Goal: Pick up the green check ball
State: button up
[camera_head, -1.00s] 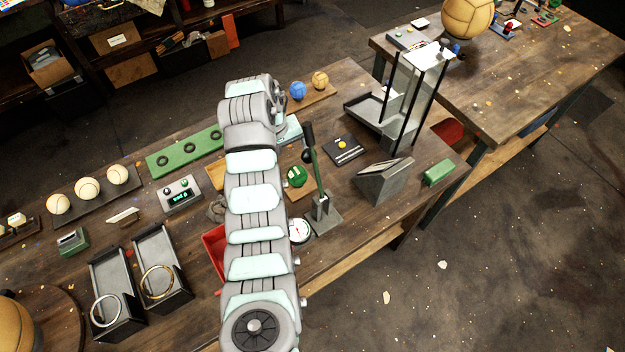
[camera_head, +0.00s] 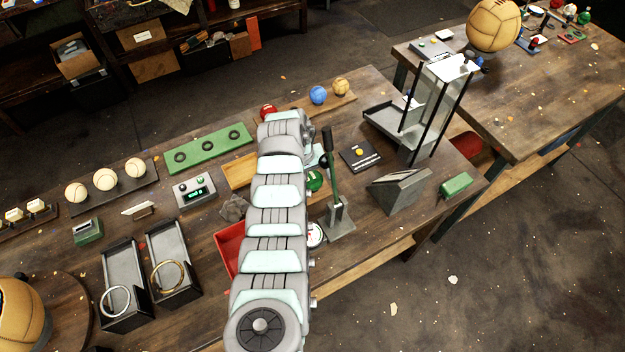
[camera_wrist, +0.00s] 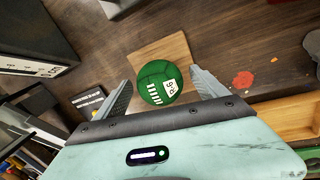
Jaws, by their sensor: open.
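The green check ball (camera_wrist: 158,83) sits on a square wooden base (camera_wrist: 165,52) in the wrist view. It is dark green with a white patch bearing marks and white stripes. My gripper (camera_wrist: 160,88) is open, with one finger to the left of the ball and one to the right. The ball appears between the fingers, and I cannot tell whether either touches it. In the head view the green ball (camera_head: 315,181) is partly hidden behind my arm, and the gripper itself is hidden there.
A lever press (camera_head: 338,195) stands close to the ball on the right. A red bin (camera_head: 228,247) is left of my arm. A green strip with holes (camera_head: 208,148) and a rack of white balls (camera_head: 112,186) lie further left. A tall clear-sided stand (camera_head: 437,110) is at the right.

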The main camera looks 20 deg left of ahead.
jog(key=shift+f, duration=0.15)
jog(key=shift+c, duration=0.5)
jog(key=c, duration=1.6)
jog(key=shift+o, duration=0.2)
